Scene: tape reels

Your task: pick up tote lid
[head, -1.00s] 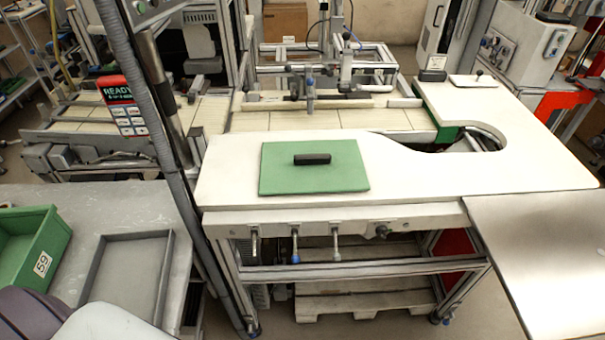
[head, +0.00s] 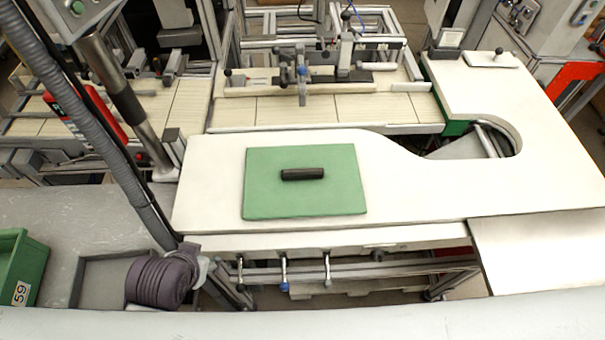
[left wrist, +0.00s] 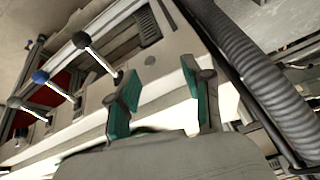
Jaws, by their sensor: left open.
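The tote lid (head: 275,198) is a flat green panel with a black bar handle (head: 302,174) on top. It lies flat on the white worktable (head: 400,195) in the head view, left of the table's middle. My left gripper (left wrist: 163,98) shows in the left wrist view with its two teal-padded fingers apart and nothing between them. It is by the table's front side, where levers hang below the edge. The lid cannot be made out in that view. My right gripper is not in view.
A thick grey corrugated hose (head: 95,130) and a post rise left of the table. A green bin (head: 22,265) marked 59 and a shallow grey tray (head: 92,280) lie on the left bench. A metal sheet (head: 540,250) adjoins the table at right. The tabletop around the lid is clear.

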